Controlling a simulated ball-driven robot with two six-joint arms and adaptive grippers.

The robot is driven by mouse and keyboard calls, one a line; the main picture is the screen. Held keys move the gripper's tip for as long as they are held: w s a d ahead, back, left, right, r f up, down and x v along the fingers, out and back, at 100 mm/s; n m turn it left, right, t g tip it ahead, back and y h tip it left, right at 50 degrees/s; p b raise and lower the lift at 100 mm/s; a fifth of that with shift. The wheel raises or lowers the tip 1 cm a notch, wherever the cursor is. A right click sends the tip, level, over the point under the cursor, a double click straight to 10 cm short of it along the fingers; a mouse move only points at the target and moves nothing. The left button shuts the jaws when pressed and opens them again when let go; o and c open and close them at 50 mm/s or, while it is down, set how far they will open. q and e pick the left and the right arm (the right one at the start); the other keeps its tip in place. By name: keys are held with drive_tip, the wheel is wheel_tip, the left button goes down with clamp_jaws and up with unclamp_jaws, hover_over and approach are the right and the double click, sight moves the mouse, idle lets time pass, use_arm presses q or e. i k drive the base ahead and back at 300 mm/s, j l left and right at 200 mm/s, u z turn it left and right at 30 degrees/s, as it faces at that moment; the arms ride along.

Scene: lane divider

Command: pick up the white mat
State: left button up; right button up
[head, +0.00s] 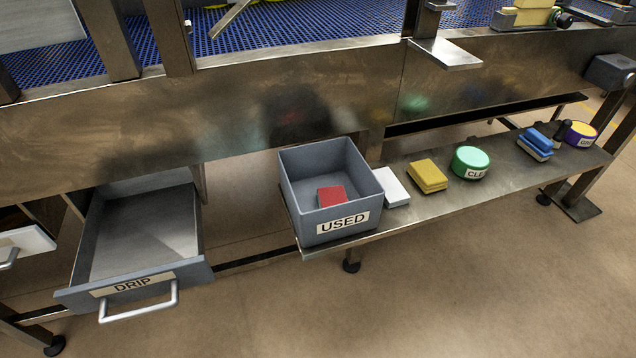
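The white mat (393,188) is a small flat white block lying on the low metal shelf (447,196). It sits just right of the grey bin marked USED (300,181), close against its side, and the bin may hide its left edge. A yellow block (428,175) lies to its right with a small gap between. Neither of my grippers shows in the head view.
A red block (331,196) lies inside the USED bin. A green-lidded tub (470,162), a blue and white block (535,144) and a yellow-topped purple tub (580,134) stand farther right. The DRIP drawer (137,245) is open at left. The conveyor frame (250,115) overhangs behind.

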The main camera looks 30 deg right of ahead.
sight(396, 196)
drive_tip(key=z, duration=1.45)
drive_tip(key=j+u, duration=0.25)
drive_tip(key=j, duration=0.55)
